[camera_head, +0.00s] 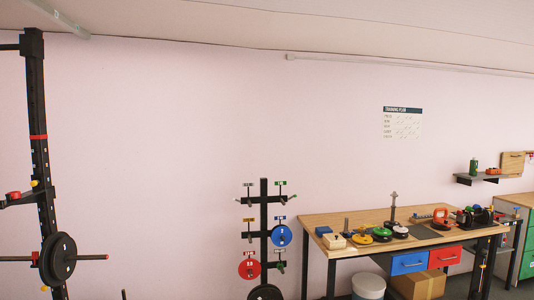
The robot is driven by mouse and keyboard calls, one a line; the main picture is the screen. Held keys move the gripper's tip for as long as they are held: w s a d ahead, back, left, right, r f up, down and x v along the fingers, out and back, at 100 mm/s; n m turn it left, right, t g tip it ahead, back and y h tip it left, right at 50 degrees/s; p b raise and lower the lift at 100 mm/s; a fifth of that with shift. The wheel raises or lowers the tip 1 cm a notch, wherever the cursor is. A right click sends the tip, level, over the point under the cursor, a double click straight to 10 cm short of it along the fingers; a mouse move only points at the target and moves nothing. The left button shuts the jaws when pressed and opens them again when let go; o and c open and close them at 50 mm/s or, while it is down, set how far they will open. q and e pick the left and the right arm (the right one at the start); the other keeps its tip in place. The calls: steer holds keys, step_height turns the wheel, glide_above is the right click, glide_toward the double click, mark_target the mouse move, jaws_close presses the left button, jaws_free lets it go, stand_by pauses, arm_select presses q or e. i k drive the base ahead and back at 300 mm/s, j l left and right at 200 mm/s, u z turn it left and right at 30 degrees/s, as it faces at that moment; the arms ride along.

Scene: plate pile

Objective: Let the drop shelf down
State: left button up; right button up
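A small wooden panel (512,163) stands upright against the wall at the far right, above the bench corner. It looks like the drop shelf folded up, but it is small and I cannot be sure. A small red part (530,154) shows beside its upper right, cut by the picture edge; I cannot tell what it is. Neither of my grippers can be made out in the head view.
A dark wall shelf (480,178) holds a green container (474,167). Below stands a cluttered wooden workbench (340,218), with a white bucket (368,285) and cardboard box (420,286) beneath. A plate tree (264,220) and black rack (40,130) stand further left.

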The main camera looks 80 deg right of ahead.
mark_target(512, 162)
steer(key=z, duration=4.4)
steer(key=i+u, duration=0.1)
steer(key=i, duration=0.4)
steer(key=i+z, duration=0.1)
steer(key=i, duration=0.6)
steer(key=i+j+z, duration=0.15)
steer(key=i, duration=0.55)
steer(key=i+z, duration=0.1)
steer(key=i, duration=0.6)
steer(key=i+j+z, duration=0.1)
steer(key=i, duration=1.9)
steer(key=i+z, duration=0.2)
steer(key=i, duration=0.75)
steer(key=i+j+z, duration=0.2)
steer(key=i, duration=0.75)
steer(key=i+l+u, duration=0.15)
steer(key=i, duration=1.65)
